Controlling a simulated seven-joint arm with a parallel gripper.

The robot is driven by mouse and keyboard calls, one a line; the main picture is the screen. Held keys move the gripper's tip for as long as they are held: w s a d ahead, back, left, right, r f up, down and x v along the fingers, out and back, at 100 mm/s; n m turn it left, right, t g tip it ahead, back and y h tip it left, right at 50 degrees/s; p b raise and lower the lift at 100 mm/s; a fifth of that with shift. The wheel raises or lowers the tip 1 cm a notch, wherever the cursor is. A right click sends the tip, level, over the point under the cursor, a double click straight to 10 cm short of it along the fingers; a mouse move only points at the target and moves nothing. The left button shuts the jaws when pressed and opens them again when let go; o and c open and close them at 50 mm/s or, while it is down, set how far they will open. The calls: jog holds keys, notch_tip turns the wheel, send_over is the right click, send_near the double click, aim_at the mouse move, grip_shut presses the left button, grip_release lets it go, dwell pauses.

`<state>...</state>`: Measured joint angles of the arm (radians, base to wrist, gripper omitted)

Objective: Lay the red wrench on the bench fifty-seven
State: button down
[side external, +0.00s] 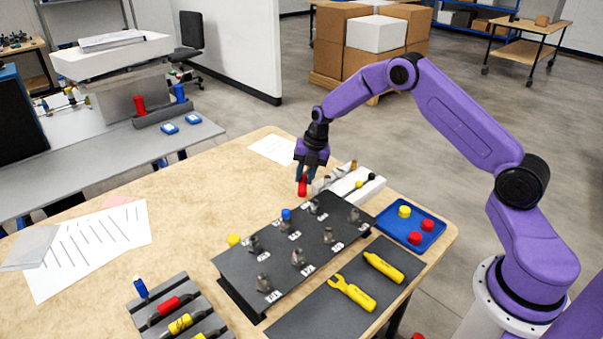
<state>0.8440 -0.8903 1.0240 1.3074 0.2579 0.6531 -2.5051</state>
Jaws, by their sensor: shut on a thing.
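My gripper (304,175) points down above the back edge of the black board, shut on a small red piece (302,187). The piece looks like a short upright cylinder; its top is hidden between the fingers, and its shape does not look like a wrench. A wrench that I can see, on the dark mat, is yellow (351,292). A red-handled tool (170,306) lies in the slotted rack at the front left; I cannot tell its kind. The wooden bench (190,200) carries all of these. I cannot read any number fifty-seven.
The black board (240,268) holds several metal fittings and one blue cap (286,214). A blue tray (391,222) with red and yellow caps stands right. A yellow tool (384,267) lies on the mat (310,318). Papers (90,250) lie left; the bench's middle left is clear.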

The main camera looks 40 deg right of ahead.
jog(key=shift+s+d+x, duration=0.15)
jog(key=shift+x, duration=0.8)
jog(key=shift+s+d+x, duration=0.15)
jog(key=shift+x, duration=0.8)
jog(key=shift+s+d+x, duration=0.15)
jog(key=shift+x, duration=0.8)
jog(key=shift+f, duration=0.4)
jog(key=c, duration=0.8)
grip_release()
jog(key=v, duration=1.7)
jog(key=shift+r, duration=0.15)
